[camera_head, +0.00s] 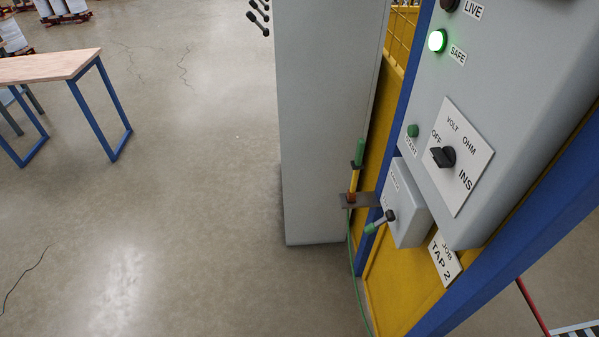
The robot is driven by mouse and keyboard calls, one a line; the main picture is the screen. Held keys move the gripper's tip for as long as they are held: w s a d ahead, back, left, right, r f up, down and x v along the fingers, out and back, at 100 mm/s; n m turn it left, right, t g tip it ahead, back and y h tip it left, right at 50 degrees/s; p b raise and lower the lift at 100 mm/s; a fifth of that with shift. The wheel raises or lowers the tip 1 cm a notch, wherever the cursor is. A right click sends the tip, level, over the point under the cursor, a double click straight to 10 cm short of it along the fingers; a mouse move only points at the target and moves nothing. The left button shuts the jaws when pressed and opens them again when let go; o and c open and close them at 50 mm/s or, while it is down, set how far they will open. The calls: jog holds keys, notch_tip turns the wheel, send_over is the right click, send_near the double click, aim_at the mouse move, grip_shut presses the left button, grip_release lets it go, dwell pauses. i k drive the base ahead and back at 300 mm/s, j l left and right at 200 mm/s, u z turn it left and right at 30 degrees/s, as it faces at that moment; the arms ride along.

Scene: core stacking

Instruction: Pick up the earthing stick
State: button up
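The earthing stick (355,178) stands upright in a small grey bracket (362,200) at the side of the blue and yellow frame. It has a green upper end, a dark collar, a yellow shaft and an orange part at the bracket. A green cable (351,262) hangs below it towards the floor. My gripper is not in view.
A grey box panel (420,155) with a selector knob and a lit green SAFE lamp (437,41) fills the right. A smaller box (405,205) sits below it. A tall grey cabinet (325,120) stands directly behind the stick. Floor at left is open; a table (50,66) stands farther off.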

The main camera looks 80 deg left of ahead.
aim_at(357, 163)
jog(key=k+l+u, duration=0.1)
jog(key=u, duration=2.3)
jog(key=i+u, duration=0.45)
jog(key=i, duration=0.25)
